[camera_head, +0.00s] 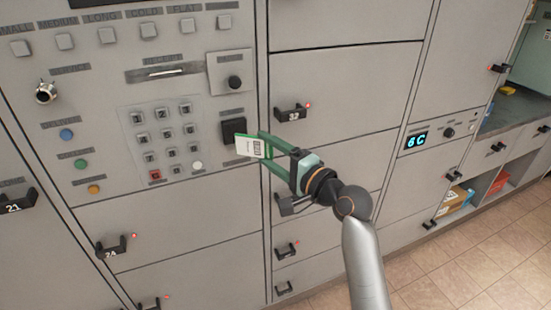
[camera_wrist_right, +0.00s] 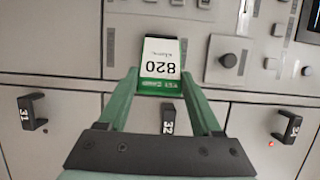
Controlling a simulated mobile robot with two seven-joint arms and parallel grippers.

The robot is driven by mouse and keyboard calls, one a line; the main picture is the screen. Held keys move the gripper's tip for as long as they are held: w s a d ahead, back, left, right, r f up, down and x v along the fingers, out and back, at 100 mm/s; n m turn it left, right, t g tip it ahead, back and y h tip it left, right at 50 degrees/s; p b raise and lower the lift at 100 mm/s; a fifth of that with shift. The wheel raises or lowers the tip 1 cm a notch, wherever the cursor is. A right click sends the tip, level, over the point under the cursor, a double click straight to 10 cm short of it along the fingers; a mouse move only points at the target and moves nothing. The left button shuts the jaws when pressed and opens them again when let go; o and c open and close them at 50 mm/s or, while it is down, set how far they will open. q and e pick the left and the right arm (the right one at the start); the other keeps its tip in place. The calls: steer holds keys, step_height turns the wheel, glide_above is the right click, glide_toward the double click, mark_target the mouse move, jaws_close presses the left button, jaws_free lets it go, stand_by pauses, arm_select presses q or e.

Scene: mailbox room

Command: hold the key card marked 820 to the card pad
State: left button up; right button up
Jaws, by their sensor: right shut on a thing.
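My right gripper (camera_head: 266,145) has green fingers and is shut on a white and green key card (camera_head: 251,147). In the right wrist view the gripper (camera_wrist_right: 160,78) holds the card (camera_wrist_right: 161,57) between its fingertips, and the card reads 820, upside down. The black square card pad (camera_head: 232,127) is on the locker wall, right of the keypad. In the head view the card's upper edge is right at the pad's lower part and partly covers it. I cannot tell whether they touch. My left gripper is not in view.
A keypad (camera_head: 164,137) is left of the pad, and a black knob on a plate (camera_head: 235,82) is above it. A lit display reads 6C (camera_head: 416,141). Tiled floor (camera_head: 470,260) is open at the lower right.

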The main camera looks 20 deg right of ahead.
steer(key=shift+w, duration=0.45)
steer(key=shift+s, duration=0.1)
steer(key=s+p, duration=0.2)
steer(key=s, duration=0.8)
steer(key=shift+p, duration=0.3)
steer(key=s+f+n+g+y+p, duration=0.1)
steer(key=s+f, duration=0.3)
steer(key=s, duration=0.4)
steer(key=shift+s+a+f+n+y, duration=0.25)
steer(key=shift+n+y, duration=0.25)
steer(key=shift+y, duration=0.3)
